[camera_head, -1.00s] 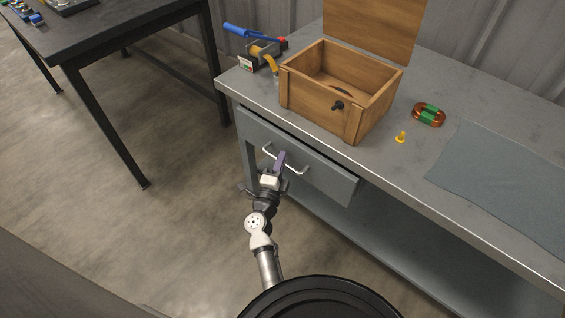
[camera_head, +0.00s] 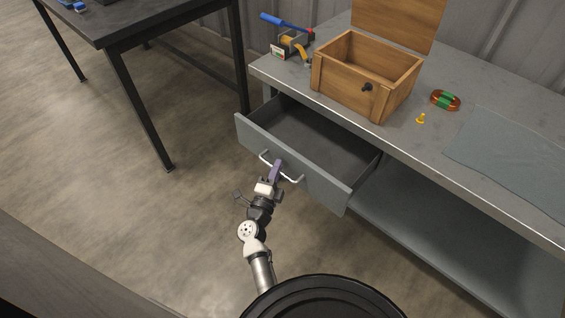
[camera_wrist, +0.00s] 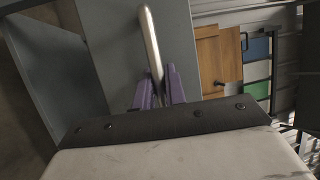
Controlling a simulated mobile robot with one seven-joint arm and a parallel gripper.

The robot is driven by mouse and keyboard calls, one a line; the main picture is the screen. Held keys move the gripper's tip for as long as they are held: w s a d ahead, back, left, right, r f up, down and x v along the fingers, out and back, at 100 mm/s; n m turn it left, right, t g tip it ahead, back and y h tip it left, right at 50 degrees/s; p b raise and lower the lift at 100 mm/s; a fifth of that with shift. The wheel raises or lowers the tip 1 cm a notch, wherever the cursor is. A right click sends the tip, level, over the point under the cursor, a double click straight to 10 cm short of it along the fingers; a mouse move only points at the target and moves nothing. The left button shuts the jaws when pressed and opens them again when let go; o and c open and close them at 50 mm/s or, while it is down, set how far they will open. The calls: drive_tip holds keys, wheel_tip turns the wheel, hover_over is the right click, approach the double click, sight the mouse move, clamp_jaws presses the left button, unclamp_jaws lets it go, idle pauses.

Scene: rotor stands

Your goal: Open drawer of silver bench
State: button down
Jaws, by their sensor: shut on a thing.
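The silver bench (camera_head: 429,150) is a grey metal workbench on the right in the head view. Its drawer (camera_head: 310,176) is pulled well out, and the inside that shows looks empty. A silver bar handle (camera_head: 294,179) is on the drawer front. My gripper (camera_head: 277,168) is at the middle of this handle. In the wrist view the purple fingers (camera_wrist: 160,92) are shut on the handle (camera_wrist: 151,42), one on each side of the bar. The fingertips are partly hidden behind the handle and the gripper body.
A dark table (camera_head: 125,22) stands at left. Floor between is clear.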

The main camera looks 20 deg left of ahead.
drive_tip(key=s+a+p, duration=0.1)
drive_tip(key=s+a, duration=0.1)
drive_tip(key=s, duration=0.5)
drive_tip(key=shift+s+a, duration=0.35)
drive_tip(key=shift+a, duration=0.05)
drive_tip(key=c, duration=1.7)
unclamp_jaws()
drive_tip(key=shift+c, duration=0.2)
